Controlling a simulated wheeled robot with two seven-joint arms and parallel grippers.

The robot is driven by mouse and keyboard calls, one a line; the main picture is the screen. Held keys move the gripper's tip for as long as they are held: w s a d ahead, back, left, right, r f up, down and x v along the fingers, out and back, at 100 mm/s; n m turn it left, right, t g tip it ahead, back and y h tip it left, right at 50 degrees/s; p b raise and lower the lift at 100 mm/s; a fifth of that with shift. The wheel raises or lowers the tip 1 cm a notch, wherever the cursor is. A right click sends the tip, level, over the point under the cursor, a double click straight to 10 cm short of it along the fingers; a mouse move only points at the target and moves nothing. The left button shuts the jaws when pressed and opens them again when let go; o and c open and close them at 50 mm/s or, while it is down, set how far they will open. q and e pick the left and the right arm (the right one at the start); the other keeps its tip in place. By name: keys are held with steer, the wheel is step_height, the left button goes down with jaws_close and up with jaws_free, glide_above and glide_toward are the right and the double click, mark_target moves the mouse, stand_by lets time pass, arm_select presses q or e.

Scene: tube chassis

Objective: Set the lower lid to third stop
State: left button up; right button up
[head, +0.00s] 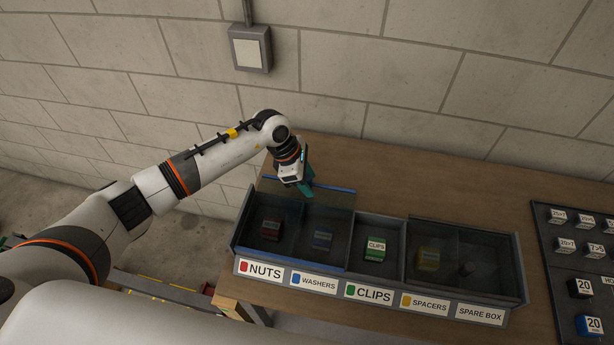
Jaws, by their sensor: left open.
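The long dark box (375,277) with a row of compartments stands on the wooden bench. A tinted see-through lid with a blue bar (335,189) shows at its left part, over or behind the nuts and washers compartments. Another tinted pane (490,250) appears to cover the spacers and spare box compartments at the right. The clips compartment between them looks uncovered. I cannot tell which lid is lower. My left gripper (307,188) is open, with teal fingers at the blue bar; whether they touch it is unclear. My right gripper is out of view.
Small coloured blocks lie in the compartments, including a green clips block (375,251). A dark panel (568,265) with labelled blocks stands at the right. Bare bench (440,185) lies behind the box. A block wall with a grey switch box (250,50) rises behind.

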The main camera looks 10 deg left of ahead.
arm_select(q)
jaws_close()
steer(key=d+b, duration=1.5)
steer(key=d, duration=1)
steer(key=shift+d+b, duration=0.15)
steer(key=shift+b, duration=0.25)
jaws_free()
